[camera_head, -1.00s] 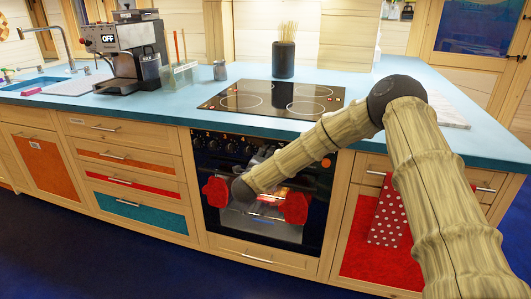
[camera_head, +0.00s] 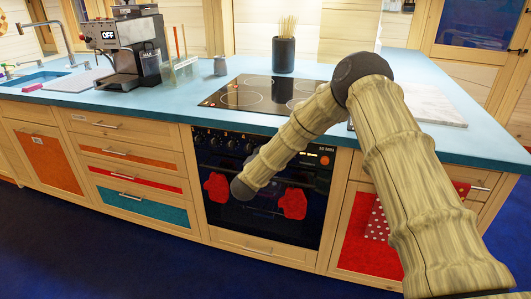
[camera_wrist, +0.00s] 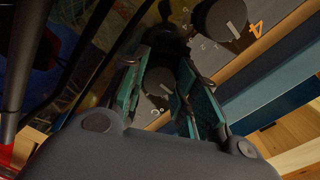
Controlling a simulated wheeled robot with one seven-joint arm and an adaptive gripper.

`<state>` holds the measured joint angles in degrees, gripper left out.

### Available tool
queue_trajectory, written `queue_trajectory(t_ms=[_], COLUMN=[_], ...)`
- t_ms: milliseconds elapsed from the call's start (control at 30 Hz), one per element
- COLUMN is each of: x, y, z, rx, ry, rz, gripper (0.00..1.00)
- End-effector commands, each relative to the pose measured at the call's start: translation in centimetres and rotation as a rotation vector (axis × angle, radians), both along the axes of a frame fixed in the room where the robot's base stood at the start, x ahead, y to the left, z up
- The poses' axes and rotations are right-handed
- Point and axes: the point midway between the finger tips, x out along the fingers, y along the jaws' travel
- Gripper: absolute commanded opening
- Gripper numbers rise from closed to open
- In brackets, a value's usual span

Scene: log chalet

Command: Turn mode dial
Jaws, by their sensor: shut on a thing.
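The oven (camera_head: 265,190) has a row of dark dials (camera_head: 230,144) on its front panel. In the wrist view, one round dark dial (camera_wrist: 158,82) with a pale pointer mark sits between the teal fingers of my gripper (camera_wrist: 162,66), which is shut on it. A second dial (camera_wrist: 218,19) with an orange 4 beside it is close by and outside the fingers. In the head view my gripper is hidden by my arm, so I cannot tell there which dial it holds. The oven display (camera_head: 323,148) reads 50 MIN.
Red oven mitts (camera_head: 217,187) hang at the oven door, below the dials. The hob (camera_head: 265,95), utensil pot (camera_head: 284,54) and coffee machine (camera_head: 132,48) stand on the blue worktop (camera_head: 190,100). A red dotted cloth (camera_head: 377,222) hangs at the right. The floor in front is clear.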

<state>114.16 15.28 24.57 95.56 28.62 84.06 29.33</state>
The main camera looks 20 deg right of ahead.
Motion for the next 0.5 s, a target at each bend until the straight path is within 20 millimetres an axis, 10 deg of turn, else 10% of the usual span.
queue_trajectory(t_ms=[467, 500], x=[-0.03, -0.03], y=[0.12, 0.12], z=[-0.1, -0.1], rx=[-0.011, -0.011], ry=[0.01, 0.01], rz=[0.002, 0.002], gripper=[0.06, 0.34])
